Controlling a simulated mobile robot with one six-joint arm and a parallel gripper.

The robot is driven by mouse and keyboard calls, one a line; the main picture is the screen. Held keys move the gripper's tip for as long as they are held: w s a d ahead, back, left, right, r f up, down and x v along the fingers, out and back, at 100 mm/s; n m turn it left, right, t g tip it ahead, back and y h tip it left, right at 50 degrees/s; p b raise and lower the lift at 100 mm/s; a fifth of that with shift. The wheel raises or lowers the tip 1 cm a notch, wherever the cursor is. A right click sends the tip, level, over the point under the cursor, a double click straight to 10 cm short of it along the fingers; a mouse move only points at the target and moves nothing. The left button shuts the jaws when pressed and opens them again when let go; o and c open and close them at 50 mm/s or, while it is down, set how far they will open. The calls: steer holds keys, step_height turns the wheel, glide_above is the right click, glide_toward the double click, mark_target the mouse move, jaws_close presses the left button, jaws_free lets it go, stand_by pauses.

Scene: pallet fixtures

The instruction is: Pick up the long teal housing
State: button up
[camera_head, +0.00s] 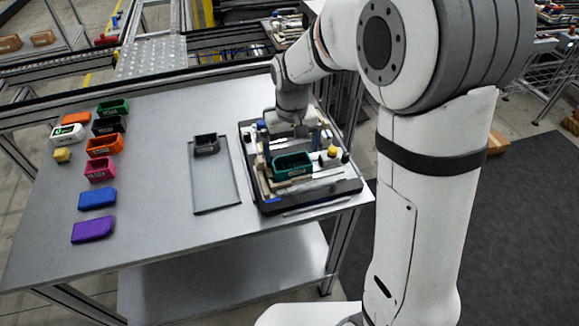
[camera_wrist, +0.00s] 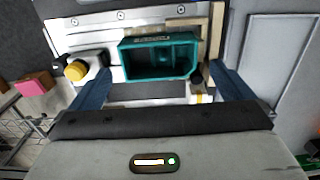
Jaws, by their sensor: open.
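The long teal housing (camera_head: 292,165) is an open box lying in the black-edged pallet fixture (camera_head: 318,196) on the table. In the wrist view the housing (camera_wrist: 158,70) shows its open side and a pale label on its far edge. My gripper (camera_head: 290,140) is above the fixture, just behind the housing in the head view. In the wrist view its two dark blue fingers (camera_wrist: 160,78) are spread wide, one at each side below the housing. Nothing is between them, and they do not appear to touch the housing. Their exact height above it is unclear.
A yellow-topped part (camera_head: 332,151) stands in the fixture close to the housing; it also shows in the wrist view (camera_wrist: 76,70). A shallow grey tray (camera_head: 214,188) with a dark housing (camera_head: 206,144) lies to the left. Coloured housings, such as a purple one (camera_head: 93,230), line the table's left side.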

mark_target(292, 158)
steer(key=f, duration=0.4)
steer(key=shift+w+f, duration=0.25)
steer(key=c, duration=0.8)
